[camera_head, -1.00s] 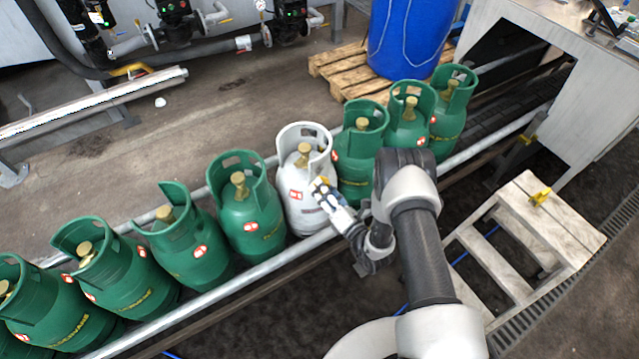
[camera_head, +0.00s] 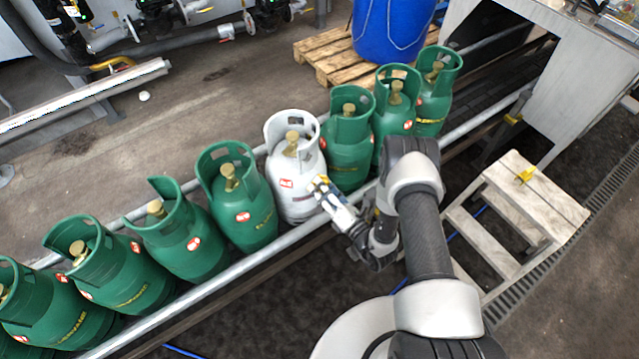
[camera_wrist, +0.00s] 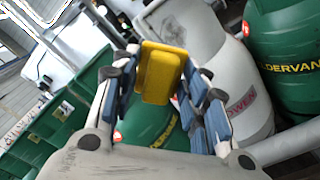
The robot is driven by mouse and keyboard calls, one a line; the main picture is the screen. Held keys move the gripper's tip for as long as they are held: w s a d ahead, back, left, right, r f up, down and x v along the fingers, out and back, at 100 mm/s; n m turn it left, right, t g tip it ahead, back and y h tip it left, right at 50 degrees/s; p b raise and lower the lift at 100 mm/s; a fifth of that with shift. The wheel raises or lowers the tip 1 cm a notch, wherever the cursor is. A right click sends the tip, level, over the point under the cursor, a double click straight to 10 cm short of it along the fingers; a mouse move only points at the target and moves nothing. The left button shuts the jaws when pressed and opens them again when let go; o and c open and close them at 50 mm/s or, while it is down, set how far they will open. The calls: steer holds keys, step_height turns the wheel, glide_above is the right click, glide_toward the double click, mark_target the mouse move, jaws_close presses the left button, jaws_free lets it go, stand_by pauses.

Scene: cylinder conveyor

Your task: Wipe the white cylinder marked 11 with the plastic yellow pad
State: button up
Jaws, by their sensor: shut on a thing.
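The white cylinder (camera_head: 296,180) stands upright in the row on the conveyor, between green cylinders, with a red label on its front. It also shows in the wrist view (camera_wrist: 190,32), behind the pad. I cannot read a number 11 on it. My gripper (camera_head: 325,188) is at the lower right side of the white cylinder. In the wrist view my gripper (camera_wrist: 160,85) is shut on the yellow pad (camera_wrist: 163,72), held between its blue-padded fingers. The pad is close to the white cylinder; I cannot tell whether it touches.
Green cylinders stand on both sides, one directly right (camera_head: 350,150) and one directly left (camera_head: 240,200). A metal rail (camera_head: 230,285) runs along the conveyor's front. Wooden steps (camera_head: 540,205) with a yellow object (camera_head: 525,175) stand at the right. A blue barrel (camera_head: 392,28) stands on a pallet behind.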

mark_target(300, 162)
stand_by(0.6)
steer(key=shift+b+x, duration=1.55)
steer(key=shift+x, duration=1.95)
steer(key=shift+b+x, duration=0.55)
steer(key=shift+x, duration=0.45)
steer(key=shift+d, duration=0.15)
steer(key=shift+w+d+b, duration=0.55)
steer(key=shift+w+d, duration=0.15)
steer(key=shift+d, duration=0.25)
steer(key=shift+w+d+b, duration=0.5)
steer(key=shift+w+d, duration=0.2)
steer(key=shift+d, duration=0.3)
steer(key=shift+w+d+r, duration=0.1)
steer(key=shift+w+d, duration=0.35)
steer(key=shift+d, duration=0.1)
steer(key=shift+s+a+p, duration=0.15)
steer(key=shift+s+a, duration=0.45)
steer(key=shift+a, duration=0.3)
steer(key=shift+s+a+p, duration=0.15)
steer(key=shift+s+a, duration=0.45)
steer(key=shift+a, duration=0.3)
steer(key=shift+s+a+p, duration=0.15)
steer(key=shift+s+a, duration=0.45)
steer(key=shift+a, duration=0.3)
